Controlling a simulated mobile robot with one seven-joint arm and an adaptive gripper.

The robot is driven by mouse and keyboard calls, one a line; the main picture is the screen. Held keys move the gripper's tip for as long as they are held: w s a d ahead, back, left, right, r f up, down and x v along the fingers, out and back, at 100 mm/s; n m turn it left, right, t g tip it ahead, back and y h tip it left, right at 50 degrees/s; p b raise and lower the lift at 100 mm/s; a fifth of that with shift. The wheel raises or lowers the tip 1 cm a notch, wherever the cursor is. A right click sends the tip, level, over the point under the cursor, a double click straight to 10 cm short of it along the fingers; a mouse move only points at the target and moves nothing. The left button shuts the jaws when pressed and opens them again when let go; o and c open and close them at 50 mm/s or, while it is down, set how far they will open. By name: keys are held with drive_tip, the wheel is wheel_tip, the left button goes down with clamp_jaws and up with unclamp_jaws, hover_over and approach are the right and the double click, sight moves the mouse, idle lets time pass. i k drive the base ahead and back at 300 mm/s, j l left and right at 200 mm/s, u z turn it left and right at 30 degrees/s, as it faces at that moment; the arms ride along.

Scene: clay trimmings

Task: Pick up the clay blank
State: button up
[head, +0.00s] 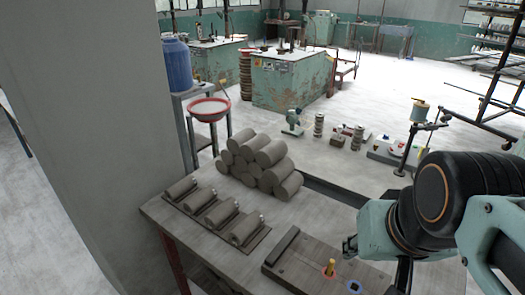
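Several grey clay cylinders (258,160) lie stacked in a pile at the back of the worktable (205,250). I cannot tell which piece is the clay blank. My gripper (349,247) is at the right, by the right side of the table and well apart from the clay. It is small and dark here, and its fingers are too unclear to tell open from shut.
A wall (95,120) stands close on the left. A red-rimmed basin (209,108) stands behind the table.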

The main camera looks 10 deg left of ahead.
sight(192, 206)
drive_tip(key=i+j, duration=0.15)
drive_tip(key=j, duration=0.2)
drive_tip(key=i+j, duration=0.15)
drive_tip(key=j, duration=0.2)
drive_tip(key=i+j, duration=0.15)
drive_tip(key=j, duration=0.25)
drive_tip(key=i+j, duration=0.15)
drive_tip(key=j, duration=0.2)
drive_tip(key=i+j+u, duration=0.1)
drive_tip(key=j, duration=0.25)
drive_tip(key=i+j, duration=0.2)
drive_tip(key=j, duration=0.6)
drive_tip(key=i+j, duration=0.3)
